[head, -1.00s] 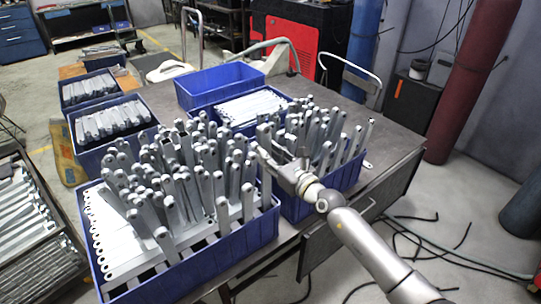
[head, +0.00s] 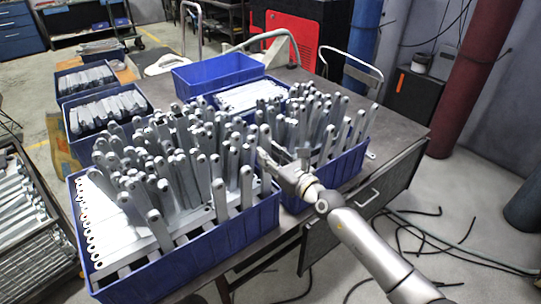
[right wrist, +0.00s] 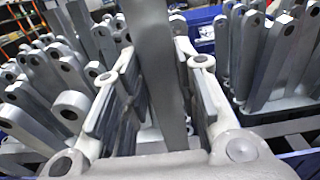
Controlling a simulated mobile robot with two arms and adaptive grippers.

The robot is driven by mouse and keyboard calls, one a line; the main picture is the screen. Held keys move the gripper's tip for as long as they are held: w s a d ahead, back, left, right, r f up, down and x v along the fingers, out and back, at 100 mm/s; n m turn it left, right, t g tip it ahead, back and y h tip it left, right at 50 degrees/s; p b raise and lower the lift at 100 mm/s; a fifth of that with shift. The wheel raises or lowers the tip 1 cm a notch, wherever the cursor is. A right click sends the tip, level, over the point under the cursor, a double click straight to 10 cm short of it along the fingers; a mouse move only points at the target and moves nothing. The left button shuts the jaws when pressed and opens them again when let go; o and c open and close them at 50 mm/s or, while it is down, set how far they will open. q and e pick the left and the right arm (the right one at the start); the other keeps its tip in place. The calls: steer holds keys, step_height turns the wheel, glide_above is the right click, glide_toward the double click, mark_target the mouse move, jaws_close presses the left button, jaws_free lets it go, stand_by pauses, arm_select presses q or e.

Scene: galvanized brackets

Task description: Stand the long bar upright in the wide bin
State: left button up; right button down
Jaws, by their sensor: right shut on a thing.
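The wide blue bin (head: 190,262) stands at the front left of the table, crowded with upright grey bars and a row of bars lying flat at its left side. My right gripper (head: 268,158) is between this bin and the smaller blue bin to its right. In the right wrist view, my right gripper (right wrist: 150,100) is shut on a long grey bar (right wrist: 165,70), which stands roughly upright between the fingers. The bar's top is out of that view and its lower end is hidden. My left gripper is not in view.
The smaller blue bin (head: 340,168) holds many upright bars. Behind are a bin of flat bars (head: 282,88) and an emptier blue bin (head: 217,74). More bins (head: 120,128) stand at left. The table's right side (head: 400,127) is clear.

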steer(key=shift+f+b, duration=1.25)
steer(key=shift+f, duration=0.2)
steer(key=c, duration=1.1)
jaws_free()
steer(key=shift+o, duration=0.2)
steer(key=v, duration=1.2)
steer(key=shift+f, duration=0.2)
